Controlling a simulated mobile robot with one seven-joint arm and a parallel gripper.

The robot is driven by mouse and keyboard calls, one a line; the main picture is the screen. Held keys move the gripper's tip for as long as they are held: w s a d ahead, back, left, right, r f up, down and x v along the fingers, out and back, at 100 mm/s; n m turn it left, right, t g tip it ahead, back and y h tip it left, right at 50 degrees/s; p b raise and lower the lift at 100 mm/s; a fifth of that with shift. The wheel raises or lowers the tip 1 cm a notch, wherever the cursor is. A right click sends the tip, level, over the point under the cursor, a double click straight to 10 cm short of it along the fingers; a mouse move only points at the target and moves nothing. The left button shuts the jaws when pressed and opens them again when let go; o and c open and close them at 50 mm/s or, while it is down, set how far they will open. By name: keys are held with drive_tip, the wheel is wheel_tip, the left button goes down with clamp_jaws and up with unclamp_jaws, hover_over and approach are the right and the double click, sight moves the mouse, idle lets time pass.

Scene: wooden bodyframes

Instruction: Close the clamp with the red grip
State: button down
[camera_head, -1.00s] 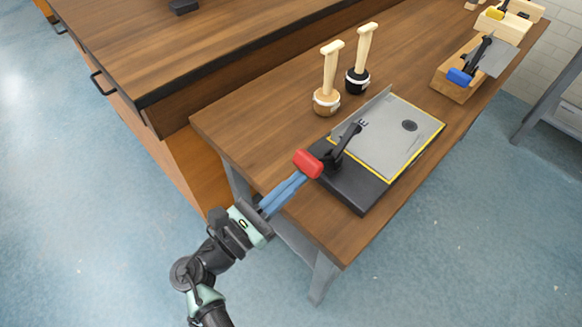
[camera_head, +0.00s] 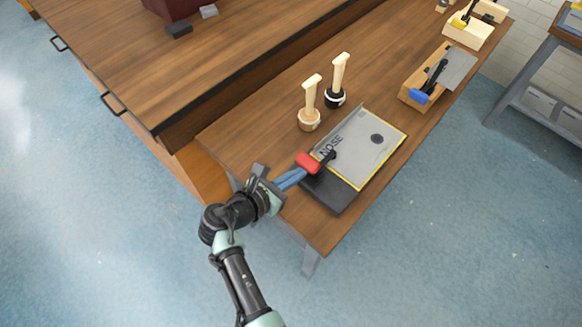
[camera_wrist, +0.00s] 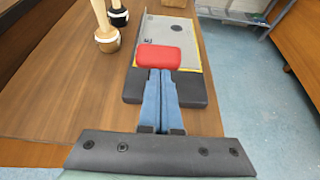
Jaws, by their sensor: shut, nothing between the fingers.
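The clamp with the red grip (camera_head: 308,163) stands at the near end of a black base (camera_head: 334,194). Its dark lever (camera_head: 327,158) now lies low toward a grey plate (camera_head: 386,130) marked "NOSE" with yellow edges. My gripper (camera_head: 302,173) is shut, its blue fingers together, with the tips at the near side of the red grip. In the wrist view the fingertips (camera_wrist: 161,72) meet the lower edge of the red grip (camera_wrist: 160,56); I cannot tell whether they touch it. The clamp's lever is hidden behind the grip there.
Two wooden-handled tools (camera_head: 309,119) (camera_head: 335,97) stand upright left of the plate. A wooden block with a blue-grip clamp (camera_head: 419,97) is farther right on the table. Bare tabletop (camera_head: 240,137) lies left of the base.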

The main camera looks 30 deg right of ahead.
drive_tip(key=shift+w+d+r+p, duration=0.35)
drive_tip(key=shift+d+r+p, duration=0.4)
drive_tip(key=shift+p, duration=0.55)
drive_tip(key=shift+d, duration=0.1)
